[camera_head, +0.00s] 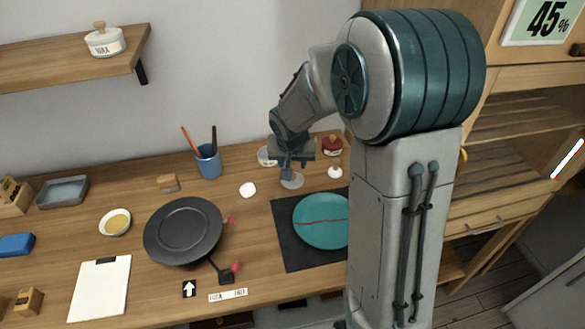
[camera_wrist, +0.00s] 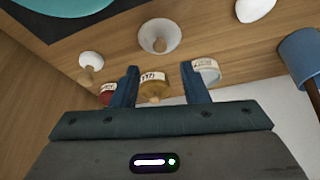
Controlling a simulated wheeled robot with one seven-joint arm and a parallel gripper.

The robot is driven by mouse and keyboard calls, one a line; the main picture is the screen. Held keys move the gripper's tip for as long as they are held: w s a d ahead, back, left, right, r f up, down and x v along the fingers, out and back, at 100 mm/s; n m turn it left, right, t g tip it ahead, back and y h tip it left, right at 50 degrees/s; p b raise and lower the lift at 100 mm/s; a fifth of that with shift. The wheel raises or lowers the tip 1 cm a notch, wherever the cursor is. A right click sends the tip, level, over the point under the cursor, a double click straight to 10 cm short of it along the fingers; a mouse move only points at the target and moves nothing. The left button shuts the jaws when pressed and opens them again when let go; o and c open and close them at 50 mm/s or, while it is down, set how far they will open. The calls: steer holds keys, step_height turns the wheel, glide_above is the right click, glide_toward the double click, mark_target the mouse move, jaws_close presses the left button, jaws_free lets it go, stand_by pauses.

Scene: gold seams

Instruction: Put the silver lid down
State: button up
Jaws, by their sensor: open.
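The silver lid (camera_wrist: 160,33) is a round, pale grey disc with a small tan knob. It rests on the wooden tabletop, apart from the jars, and also shows in the head view (camera_head: 292,183) just under my gripper. My gripper (camera_head: 288,172) is open and points down near the back of the table. In the wrist view its two blue fingers stand apart with nothing held between them. A gold labelled jar (camera_wrist: 155,82) shows in the gap beyond the fingers. In the head view my gripper hides that jar.
A red jar (camera_head: 332,147) and a whitish jar (camera_head: 265,157) stand by the wall. A white lid (camera_head: 335,172) and a white round piece (camera_head: 247,190) lie nearby. In front are a teal plate (camera_head: 318,232) on a dark mat (camera_head: 285,250) and a black plate (camera_head: 182,228).

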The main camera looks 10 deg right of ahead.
steer(key=s+r+n, duration=0.1)
steer(key=s+r, duration=0.2)
steer(key=s, duration=0.5)
steer(key=s+r+n, duration=0.1)
steer(key=s+r, duration=0.2)
steer(key=s, duration=0.5)
steer(key=s+r+n+g+y, duration=0.1)
steer(key=s+r, duration=0.2)
steer(key=s, duration=0.5)
steer(key=shift+s+d+r, duration=0.25)
steer(key=shift+d+r, duration=0.15)
steer(key=shift+d, duration=0.05)
steer(key=shift+c, duration=0.5)
